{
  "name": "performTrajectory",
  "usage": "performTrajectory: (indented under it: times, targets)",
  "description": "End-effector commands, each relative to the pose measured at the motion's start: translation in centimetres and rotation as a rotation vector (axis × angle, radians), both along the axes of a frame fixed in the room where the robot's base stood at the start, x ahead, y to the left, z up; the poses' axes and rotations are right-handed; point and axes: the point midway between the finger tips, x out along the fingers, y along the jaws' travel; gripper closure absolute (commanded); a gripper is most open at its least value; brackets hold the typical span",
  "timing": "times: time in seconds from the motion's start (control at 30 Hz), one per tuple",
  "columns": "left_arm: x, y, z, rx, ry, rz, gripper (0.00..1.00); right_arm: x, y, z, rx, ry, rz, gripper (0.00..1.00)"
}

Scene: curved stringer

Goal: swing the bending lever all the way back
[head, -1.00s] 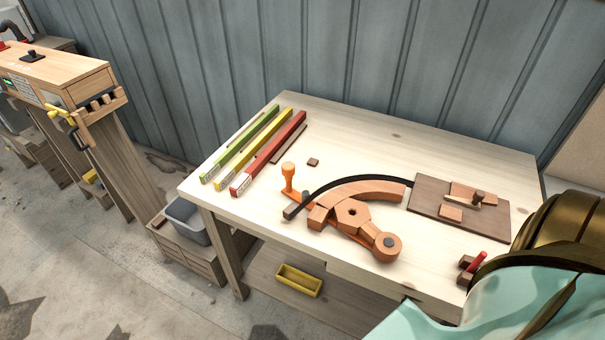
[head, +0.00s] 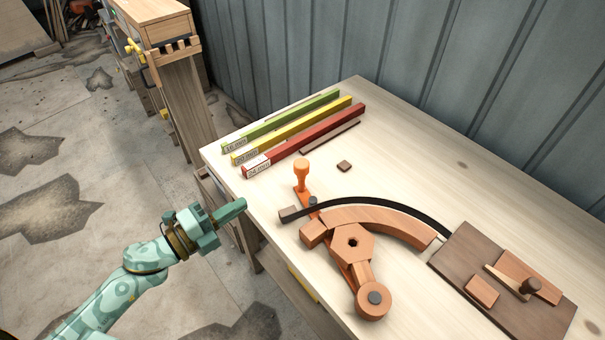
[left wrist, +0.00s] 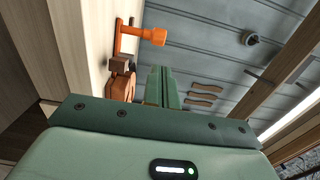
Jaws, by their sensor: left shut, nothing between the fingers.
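The orange bending lever (head: 301,175) stands with its knob up at the left end of the bending jig on the table. It also shows in the left wrist view (left wrist: 145,36), beyond my fingers. The jig has a curved wooden former (head: 378,219) and a hexagonal block (head: 350,243). A dark strip (head: 395,206) runs along the former's outer edge, its left end near the lever's foot. My left gripper (head: 240,207) is shut and empty, just off the table's left edge and left of the lever, not touching it. My right gripper is not in view.
Green (head: 280,122), yellow (head: 298,131) and red (head: 304,141) bars lie at the table's back left. A brown clamp board (head: 465,262) is at the right. A small brown block (head: 344,166) lies behind the lever. The table is clear at the back right.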

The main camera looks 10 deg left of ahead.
Motion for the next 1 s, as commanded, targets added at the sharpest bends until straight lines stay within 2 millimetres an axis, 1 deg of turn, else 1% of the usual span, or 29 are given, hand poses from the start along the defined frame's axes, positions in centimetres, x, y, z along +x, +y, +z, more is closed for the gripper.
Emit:
performTrajectory:
  times: [0.1, 0.17, 0.4, 0.6, 0.8, 1.0]
  targets:
    - [1.5, -1.1, 0.2, -0.002, -0.002, 0.001, 1.00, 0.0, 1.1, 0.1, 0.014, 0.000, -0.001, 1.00]
    - [2.6, -1.8, 0.2, -0.003, -0.003, 0.002, 1.00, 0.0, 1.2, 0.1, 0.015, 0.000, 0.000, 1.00]
    - [6.7, -5.0, 0.1, -0.004, -0.001, 0.003, 1.00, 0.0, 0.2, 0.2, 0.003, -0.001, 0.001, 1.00]
    - [9.3, -6.9, 0.0, -0.003, 0.002, 0.004, 1.00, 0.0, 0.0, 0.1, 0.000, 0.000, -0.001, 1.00]
    - [10.4, -7.7, -0.1, -0.004, 0.005, 0.004, 1.00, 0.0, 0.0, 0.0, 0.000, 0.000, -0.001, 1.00]
    - [10.5, -7.8, -0.1, -0.004, 0.005, 0.004, 1.00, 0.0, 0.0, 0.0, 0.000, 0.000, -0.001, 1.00]
